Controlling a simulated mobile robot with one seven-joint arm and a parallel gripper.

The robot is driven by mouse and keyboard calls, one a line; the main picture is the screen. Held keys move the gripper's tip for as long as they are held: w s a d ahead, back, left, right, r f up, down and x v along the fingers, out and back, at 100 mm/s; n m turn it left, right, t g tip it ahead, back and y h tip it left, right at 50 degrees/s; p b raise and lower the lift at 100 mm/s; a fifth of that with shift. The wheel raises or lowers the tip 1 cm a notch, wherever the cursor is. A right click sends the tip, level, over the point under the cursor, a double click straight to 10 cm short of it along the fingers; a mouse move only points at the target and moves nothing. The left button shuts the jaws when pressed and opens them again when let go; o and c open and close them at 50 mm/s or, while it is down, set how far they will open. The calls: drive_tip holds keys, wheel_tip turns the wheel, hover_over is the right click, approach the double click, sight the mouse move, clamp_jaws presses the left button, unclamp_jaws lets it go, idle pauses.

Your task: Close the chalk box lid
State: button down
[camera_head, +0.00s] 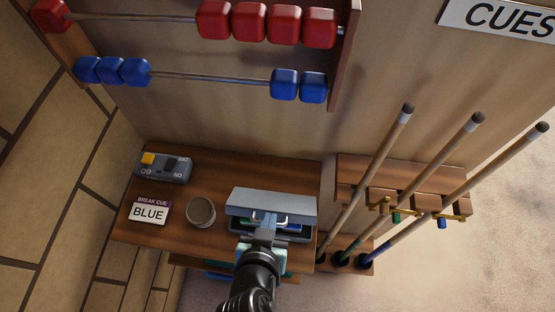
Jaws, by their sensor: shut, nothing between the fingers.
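The chalk box (298,238) sits on the wooden shelf, right of the middle. Its grey-blue lid (272,202) stands partly raised at the back, with a gap between it and the box's dark base. Small light and blue pieces show inside under the lid, partly hidden. My gripper (268,228) is shut and empty at the front of the box, its tip close to the lid's front edge. I cannot tell whether it touches the lid. My gripper and arm hide part of the box's front.
A round tin (201,212), a "BREAK CUE BLUE" card (149,211) and a grey switch box (164,167) stand on the shelf (185,243) to the left. Three cues lean in a rack (428,204) at right. Bead rails (210,77) hang above.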

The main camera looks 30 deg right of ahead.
drive_tip(key=s+f+b, duration=0.1)
drive_tip(key=f, duration=0.1)
drive_tip(key=s+a+f+b, duration=0.1)
drive_tip(key=f, duration=0.1)
drive_tip(key=s+a+f+b, duration=0.1)
drive_tip(key=shift+s+a+f, duration=0.1)
drive_tip(key=shift+s+f, duration=0.15)
drive_tip(key=shift+f, duration=0.15)
drive_tip(key=shift+s+a+f+b, duration=0.15)
drive_tip(key=shift+s+f+b, duration=0.15)
drive_tip(key=shift+f+b, duration=0.4)
drive_tip(key=shift+s+a+f+b, duration=0.15)
drive_tip(key=shift+s+f+b, duration=0.2)
drive_tip(key=shift+f, duration=0.6)
drive_tip(key=shift+w+f, duration=0.1)
drive_tip(key=shift+f, duration=0.25)
drive_tip(key=shift+a, duration=0.15)
drive_tip(key=shift+a+b, duration=0.1)
drive_tip(key=shift+b, duration=0.2)
drive_tip(key=w+d+r+p+v, duration=0.1)
drive_tip(key=v, duration=1.2)
drive_tip(key=shift+r+t, duration=0.3)
drive_tip(key=shift+r, duration=0.15)
drive_tip(key=shift+w+f, duration=0.1)
drive_tip(key=shift+w, duration=0.05)
